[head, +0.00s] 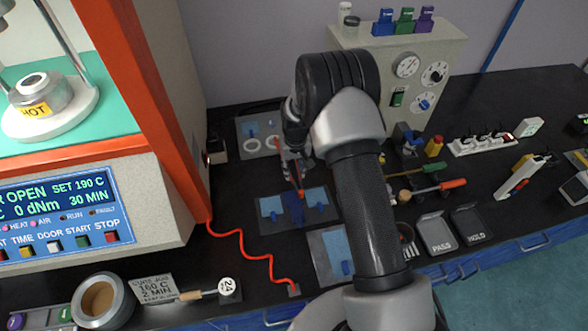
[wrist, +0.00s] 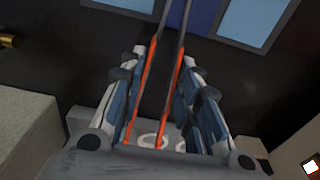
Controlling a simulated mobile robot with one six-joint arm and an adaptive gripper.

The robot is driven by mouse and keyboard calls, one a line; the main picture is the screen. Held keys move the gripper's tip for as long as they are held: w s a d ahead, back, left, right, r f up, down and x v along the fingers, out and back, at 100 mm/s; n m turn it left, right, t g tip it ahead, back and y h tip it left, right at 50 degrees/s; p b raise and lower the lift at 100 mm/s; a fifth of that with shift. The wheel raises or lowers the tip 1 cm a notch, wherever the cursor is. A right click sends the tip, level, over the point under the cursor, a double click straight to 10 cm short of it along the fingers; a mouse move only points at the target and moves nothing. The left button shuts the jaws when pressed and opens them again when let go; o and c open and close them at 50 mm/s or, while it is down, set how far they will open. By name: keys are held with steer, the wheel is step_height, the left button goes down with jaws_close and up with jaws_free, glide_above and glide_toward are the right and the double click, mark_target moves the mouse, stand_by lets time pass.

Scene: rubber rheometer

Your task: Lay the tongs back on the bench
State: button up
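The tongs have orange-red handles and dark metal legs. In the wrist view the tongs (wrist: 151,75) lie between my fingers, with the handles running back toward the palm and the legs pointing away past the fingertips. My gripper (wrist: 168,58) is closed in on both handles, with its pads against or very near them. In the head view my gripper (head: 290,160) is above the black bench (head: 232,195), and the red of the tongs (head: 299,178) shows below it, over the mats. My arm hides part of the bench. I cannot tell how high the tips are.
Grey plates with blue sheets (head: 270,206) lie under the gripper. The orange-framed rheometer (head: 150,100) stands left, with a red cable (head: 245,250) on the bench. Screwdriver-like tools (head: 440,188), PASS and HOLD trays (head: 437,235) and a beige box (head: 400,45) are right of my arm.

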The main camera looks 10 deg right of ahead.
steer(key=shift+o, duration=0.3)
steer(key=shift+f+b, duration=0.5)
steer(key=shift+f, duration=0.1)
steer(key=o, duration=0.5)
steer(key=shift+r, duration=0.1)
steer(key=shift+c, duration=0.2)
